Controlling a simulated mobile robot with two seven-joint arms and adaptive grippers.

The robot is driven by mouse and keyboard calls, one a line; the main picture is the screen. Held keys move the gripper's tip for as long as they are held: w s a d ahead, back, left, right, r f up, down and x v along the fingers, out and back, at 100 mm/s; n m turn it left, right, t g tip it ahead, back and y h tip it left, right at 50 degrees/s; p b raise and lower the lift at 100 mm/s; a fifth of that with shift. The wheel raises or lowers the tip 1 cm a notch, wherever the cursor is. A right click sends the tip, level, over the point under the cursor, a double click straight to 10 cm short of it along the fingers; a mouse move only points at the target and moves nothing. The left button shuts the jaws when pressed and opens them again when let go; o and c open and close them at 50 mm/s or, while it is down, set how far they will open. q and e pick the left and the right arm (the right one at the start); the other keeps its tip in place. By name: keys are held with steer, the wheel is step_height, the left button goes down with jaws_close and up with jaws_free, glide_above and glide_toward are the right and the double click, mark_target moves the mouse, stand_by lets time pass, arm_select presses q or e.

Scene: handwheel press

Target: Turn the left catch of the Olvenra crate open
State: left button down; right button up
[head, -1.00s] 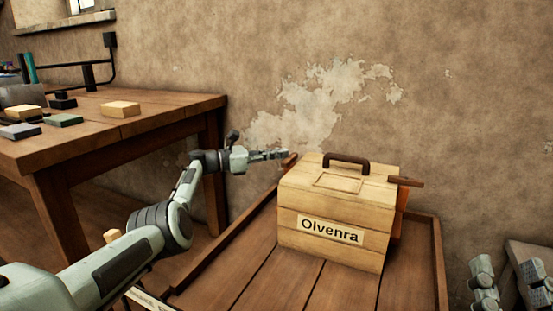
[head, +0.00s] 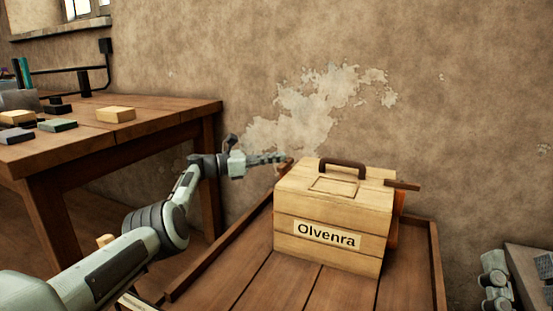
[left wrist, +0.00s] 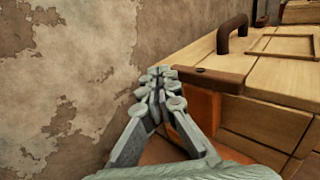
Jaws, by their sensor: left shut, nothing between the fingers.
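The Olvenra crate (head: 325,225) is a pale wooden box with a brown top handle (head: 343,168) and a name label on its front. Its left catch, a brown bar (left wrist: 215,79), lies along the crate's top edge in the left wrist view, above an orange panel (left wrist: 203,106). In the head view the left catch is mostly hidden by my left gripper (head: 284,158). That gripper is shut and empty, its fingertips (left wrist: 158,82) close beside the bar's end; contact is unclear. My right gripper (head: 496,282) is partly in view at the lower right, its jaws unclear.
The crate stands on a plank surface with a raised rim (head: 436,262). A brown bar (head: 402,185) sticks out at the crate's right side. A workbench (head: 170,108) with several blocks stands at the left. The plastered wall (head: 460,130) is close behind.

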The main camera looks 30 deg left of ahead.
arm_select(q)
steer(key=v, duration=1.2)
